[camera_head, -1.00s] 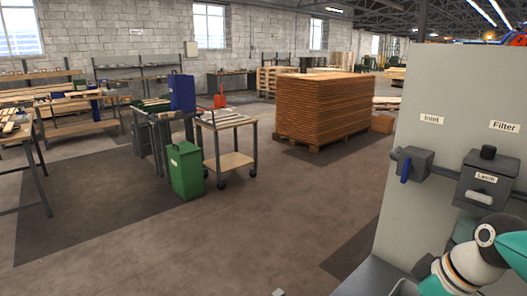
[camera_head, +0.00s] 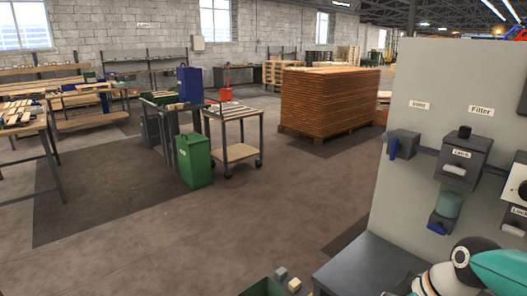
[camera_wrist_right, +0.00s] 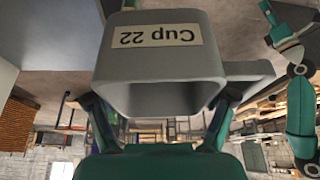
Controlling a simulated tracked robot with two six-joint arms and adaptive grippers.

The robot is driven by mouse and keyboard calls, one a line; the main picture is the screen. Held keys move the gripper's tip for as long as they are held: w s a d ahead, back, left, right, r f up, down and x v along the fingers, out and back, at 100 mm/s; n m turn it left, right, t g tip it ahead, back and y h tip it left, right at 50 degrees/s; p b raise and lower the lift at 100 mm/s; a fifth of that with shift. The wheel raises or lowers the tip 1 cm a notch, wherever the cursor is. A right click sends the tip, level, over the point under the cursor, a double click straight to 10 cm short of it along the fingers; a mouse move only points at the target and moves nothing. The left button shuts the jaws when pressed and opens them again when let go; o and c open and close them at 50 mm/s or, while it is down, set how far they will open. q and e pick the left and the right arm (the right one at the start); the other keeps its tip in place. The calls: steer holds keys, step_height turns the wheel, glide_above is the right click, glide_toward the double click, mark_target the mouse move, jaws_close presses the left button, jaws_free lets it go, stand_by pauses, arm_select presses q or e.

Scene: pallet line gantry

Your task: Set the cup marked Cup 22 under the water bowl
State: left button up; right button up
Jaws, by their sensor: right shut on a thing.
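In the right wrist view, my right gripper (camera_wrist_right: 158,100) is shut on a grey, square-sided cup (camera_wrist_right: 158,62). Its label reads "Cup 22" and appears upside down in that picture. The fingers sit on either side of the cup. In the head view, a teal rounded bowl (camera_head: 449,204) hangs under the box below the "Filter" label, with a blue piece (camera_head: 438,229) at its bottom. No label naming the bowl is readable. My right arm shows at the lower right, below the bowl; its gripper and the cup are not visible there.
The grey panel (camera_head: 400,105) carries an inlet block (camera_head: 404,144), a box labelled "Latch" (camera_head: 464,158) and another unit at the right edge. A dark grey surface (camera_head: 365,268) lies before it. A green bin (camera_head: 262,289) and small blocks show at the bottom. Open floor lies left.

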steer(key=w+a+f+m+t+h, duration=0.1)
steer(key=w+a+f+m+h, duration=0.1)
steer(key=w+f+m, duration=0.4)
steer(key=w+a+f+m+h, duration=0.1)
steer(key=a+f+m, duration=0.15)
steer(key=f, duration=0.55)
steer(key=shift+m, duration=0.45)
steer(key=s+f, duration=0.1)
steer(key=f, duration=0.1)
steer(key=s+f, duration=0.2)
steer(key=shift+s+d+f, duration=0.15)
steer(key=shift+s+f, duration=0.05)
steer(key=shift+s, duration=0.05)
